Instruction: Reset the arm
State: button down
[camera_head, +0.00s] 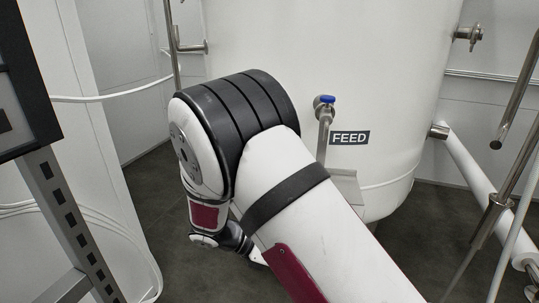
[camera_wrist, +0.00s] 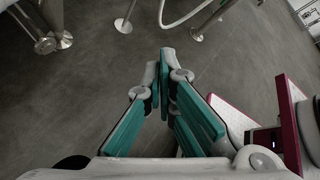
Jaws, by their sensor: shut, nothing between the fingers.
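In the wrist view my gripper (camera_wrist: 163,75) is shut, with its fingertips together and nothing between them. It points over bare dark floor. In the head view my white and black arm reaches up from the lower right and bends at a large black-banded joint. Its far end hangs down at the left of the bend. The gripper's fingers are hidden in the head view.
A large white tank (camera_head: 300,60) labelled FEED (camera_head: 349,137) stands behind my arm, with a blue-handled valve (camera_head: 325,101). Metal pipes (camera_head: 500,200) stand at the right. A dark-framed panel (camera_head: 25,90) on a metal post is at the left. Floor (camera_wrist: 90,100) below the gripper is clear.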

jog(key=s+d+r+m+g+y, duration=0.25)
jog(key=s+d+r+m, duration=0.35)
jog(key=r, duration=0.3)
jog(key=s+d+r+m+g+y, duration=0.1)
jog(key=s+d+r+m+y, duration=0.35)
jog(key=s+r+m, duration=0.35)
jog(key=s+r+m+t+y, duration=0.2)
jog(key=s+m+y, duration=0.1)
jog(key=s+m, duration=0.4)
jog(key=s+r+m+t+y, duration=0.15)
jog(key=s+m, duration=0.25)
jog(key=s, duration=0.6)
notch_tip(320, 180, up, 32)
jog(key=d+t+p, duration=0.1)
jog(key=t+p, duration=0.2)
jog(key=p, duration=2.7)
jog(key=shift+w+d+r+t, duration=0.15)
jog(key=shift+r+t, duration=0.1)
jog(key=shift+t, duration=0.15)
jog(key=shift+y, duration=0.25)
